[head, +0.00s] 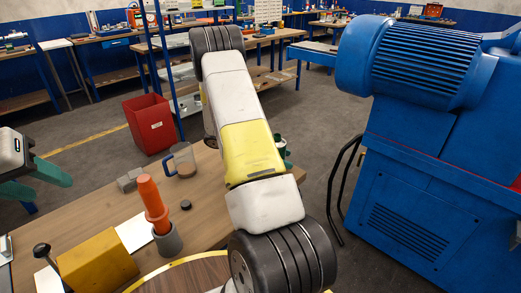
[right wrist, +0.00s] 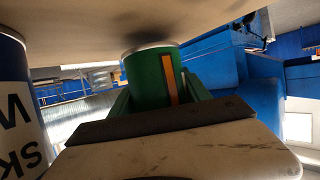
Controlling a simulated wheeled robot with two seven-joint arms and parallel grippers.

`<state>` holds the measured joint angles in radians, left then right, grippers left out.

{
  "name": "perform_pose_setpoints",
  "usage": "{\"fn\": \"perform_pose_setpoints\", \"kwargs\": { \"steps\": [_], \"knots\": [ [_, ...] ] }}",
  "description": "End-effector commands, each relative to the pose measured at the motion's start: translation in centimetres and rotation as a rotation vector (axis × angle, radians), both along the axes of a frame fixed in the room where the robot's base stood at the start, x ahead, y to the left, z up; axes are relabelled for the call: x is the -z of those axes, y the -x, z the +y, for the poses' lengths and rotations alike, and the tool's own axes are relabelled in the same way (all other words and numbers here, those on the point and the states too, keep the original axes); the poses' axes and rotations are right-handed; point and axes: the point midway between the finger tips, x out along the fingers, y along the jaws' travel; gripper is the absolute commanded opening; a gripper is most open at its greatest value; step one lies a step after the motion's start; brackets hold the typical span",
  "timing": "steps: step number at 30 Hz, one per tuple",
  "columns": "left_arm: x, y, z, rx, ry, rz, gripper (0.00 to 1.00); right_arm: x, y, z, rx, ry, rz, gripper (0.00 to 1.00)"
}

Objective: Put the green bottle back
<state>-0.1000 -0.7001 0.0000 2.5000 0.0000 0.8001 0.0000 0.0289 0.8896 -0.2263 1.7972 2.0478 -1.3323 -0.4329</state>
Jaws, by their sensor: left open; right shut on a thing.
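In the right wrist view the green bottle (right wrist: 145,70), with an orange stripe, stands between the green fingers of my right gripper (right wrist: 160,95), which is shut on it. That picture is upside down. The bottle's end is at or very near a tan surface (right wrist: 90,25); I cannot tell whether it touches. In the head view my right forearm hides most of that gripper; only a green bit shows at the arm's right side, and I cannot tell if it is bottle or finger. My left gripper (head: 45,172) is open and empty at the left edge.
A white and blue can (right wrist: 15,110) stands beside the bottle in the wrist view. A blue machine (head: 430,190) stands right.

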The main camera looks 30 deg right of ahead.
Motion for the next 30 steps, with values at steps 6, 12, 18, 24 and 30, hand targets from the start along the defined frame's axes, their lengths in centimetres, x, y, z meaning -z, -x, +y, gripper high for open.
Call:
{"fn": "perform_pose_setpoints", "kwargs": {
  "steps": [6, 12, 18, 24, 30],
  "knots": [
    [0.00, 0.00, 0.00, 0.000, 0.000, 0.000, 0.48, 1.04, 0.01, -0.04, 0.000, 0.001, 0.000, 0.01],
    [0.00, 0.00, 0.00, 0.000, 0.000, 0.000, 0.48, 1.27, 0.01, -0.02, 0.000, 0.001, 0.000, 0.01],
    [0.00, 0.00, 0.00, 0.000, 0.000, 0.000, 0.48, 1.33, 0.01, 0.00, 0.000, 0.000, 0.000, 0.77],
    [0.00, 0.00, 0.00, 0.000, 0.000, 0.000, 0.48, 1.32, 0.01, 0.00, 0.000, 0.000, 0.000, 0.77],
    [0.00, 0.00, 0.00, 0.000, 0.000, 0.000, 0.48, 0.72, -0.46, 0.75, -0.002, 0.000, -0.001, 0.77]
  ]
}}
